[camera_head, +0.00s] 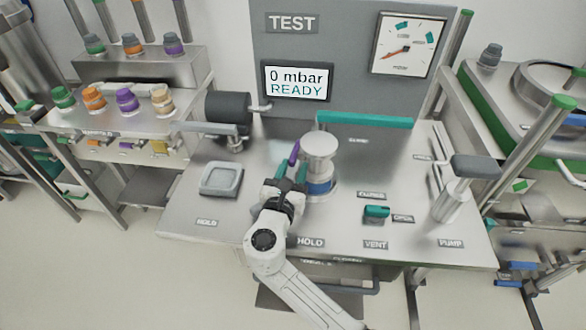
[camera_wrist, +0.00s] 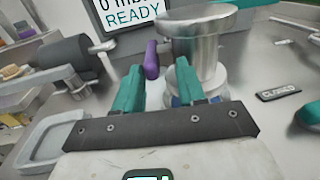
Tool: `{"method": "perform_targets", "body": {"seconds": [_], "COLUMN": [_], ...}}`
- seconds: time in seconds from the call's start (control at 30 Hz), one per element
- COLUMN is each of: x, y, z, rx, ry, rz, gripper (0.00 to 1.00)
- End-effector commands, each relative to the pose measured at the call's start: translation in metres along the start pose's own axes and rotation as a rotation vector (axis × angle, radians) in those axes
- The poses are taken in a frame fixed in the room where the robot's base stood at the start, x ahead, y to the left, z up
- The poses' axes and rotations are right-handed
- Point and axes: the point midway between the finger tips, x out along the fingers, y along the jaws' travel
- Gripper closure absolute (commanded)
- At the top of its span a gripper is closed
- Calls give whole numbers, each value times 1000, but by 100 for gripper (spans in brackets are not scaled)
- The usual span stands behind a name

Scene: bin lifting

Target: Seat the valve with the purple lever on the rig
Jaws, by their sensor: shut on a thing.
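The valve with the purple lever (camera_head: 319,148) stands upright at the middle of the rig's bench top, a silver body with a wide round cap. Its purple lever (camera_head: 294,153) sticks up on its left side, and the lever also shows in the wrist view (camera_wrist: 151,60). A blue band (camera_head: 319,187) shows low down, at or under the valve's base. My gripper (camera_head: 292,172), with teal fingers, is shut on the valve at its near left side. The exact contact is hidden, and I cannot tell whether the valve's base is fully down.
A grey square tray (camera_head: 221,179) lies to the left. A dark cylinder (camera_head: 228,113) and a teal bar (camera_head: 364,119) are behind. A teal vent knob (camera_head: 376,212) and a pump handle (camera_head: 475,167) stand to the right. The display (camera_head: 297,81) reads "0 mbar READY".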

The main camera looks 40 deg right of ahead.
Motion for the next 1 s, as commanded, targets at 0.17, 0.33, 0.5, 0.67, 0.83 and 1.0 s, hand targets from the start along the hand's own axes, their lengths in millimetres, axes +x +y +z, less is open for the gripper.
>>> {"method": "perform_targets", "body": {"seconds": [0.17,0.33,0.5,0.67,0.83,1.0], "x": [0,0,0,0,0,0], "y": [0,0,0,0,0,0], "z": [2,2,1,-1,-5,-8], "rx": [1,1,1,1,1,0], "ry": [-5,-5,-5,-5,-5,-5], "rz": [0,0,0,0,0,0], "gripper": [100,100,100,100,100,100]}}
